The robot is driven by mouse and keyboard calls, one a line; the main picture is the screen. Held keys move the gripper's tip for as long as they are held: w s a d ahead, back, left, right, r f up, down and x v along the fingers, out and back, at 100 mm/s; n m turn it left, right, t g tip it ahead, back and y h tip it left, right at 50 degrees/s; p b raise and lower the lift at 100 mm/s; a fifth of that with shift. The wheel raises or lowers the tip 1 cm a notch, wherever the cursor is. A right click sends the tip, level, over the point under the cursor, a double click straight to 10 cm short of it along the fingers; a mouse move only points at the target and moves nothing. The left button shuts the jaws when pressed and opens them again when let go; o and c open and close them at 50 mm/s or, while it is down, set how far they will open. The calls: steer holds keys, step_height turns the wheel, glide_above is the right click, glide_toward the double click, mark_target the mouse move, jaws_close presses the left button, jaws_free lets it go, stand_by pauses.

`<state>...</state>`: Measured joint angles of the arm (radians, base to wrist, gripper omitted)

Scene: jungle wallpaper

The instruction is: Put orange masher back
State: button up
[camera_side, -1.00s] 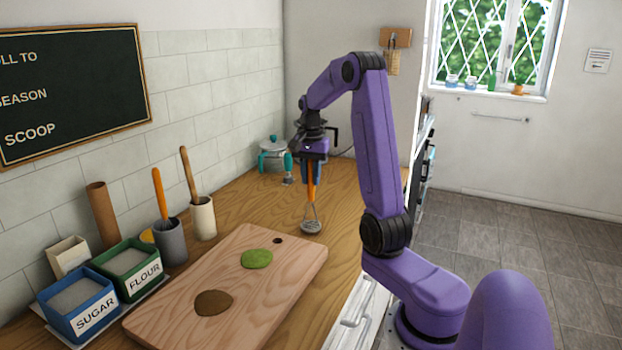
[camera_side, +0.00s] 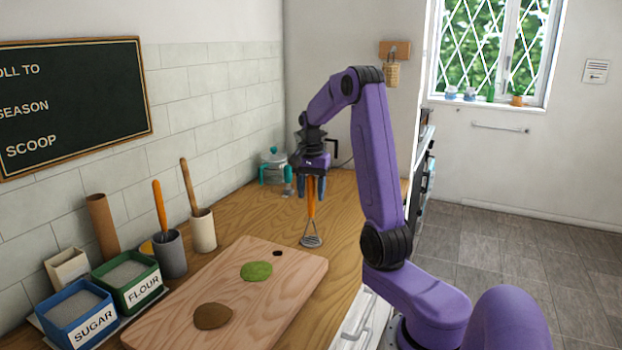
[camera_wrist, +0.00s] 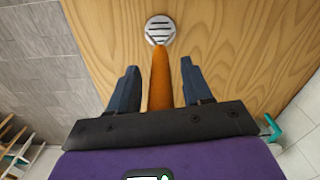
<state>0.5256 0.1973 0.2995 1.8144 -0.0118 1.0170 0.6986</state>
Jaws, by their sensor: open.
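The orange masher (camera_side: 311,205) stands upright with its grey metal head down on the wooden counter, just beyond the far end of the cutting board. My gripper (camera_side: 311,190) is open, pointing down, with its dark blue fingers on either side of the masher's handle. In the wrist view the orange handle (camera_wrist: 161,82) runs up between my open fingers (camera_wrist: 160,68), with a gap on both sides. The slotted round head shows beyond the fingertips; the top of the handle is hidden by my gripper.
The cutting board (camera_side: 180,320) carries a green patch (camera_side: 256,272) and a brown patch (camera_side: 212,316). A grey cup (camera_side: 171,258) holds another orange-handled tool, and a cream cup (camera_side: 203,232) holds a wooden one. A teal-handled pot (camera_side: 273,168) stands behind. Sugar and flour bins are at left.

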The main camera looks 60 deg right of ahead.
step_height(320, 180, up, 12)
steer(key=shift+a, duration=0.1)
steer(key=a+f+n, duration=0.3)
steer(key=a+n, duration=0.4)
steer(key=a, duration=0.6)
steer(key=a+f+n, duration=0.2)
steer(key=a+n, duration=0.5)
steer(key=a, duration=0.6)
steer(key=s+a+f+n, duration=0.2)
steer(key=s+a+n, duration=0.1)
steer(key=s+n, duration=0.2)
steer(key=s+a+f+n, duration=0.3)
steer(key=s+n, duration=0.2)
steer(key=s, duration=0.4)
steer(key=s+a+f+n, duration=0.2)
steer(key=s+a+n, duration=0.1)
steer(key=s, duration=0.5)
steer(key=shift+a+f+n+y, duration=0.25)
steer(key=shift+a+n+y, duration=0.05)
steer(key=shift+n, duration=0.6)
steer(key=shift+w, duration=0.1)
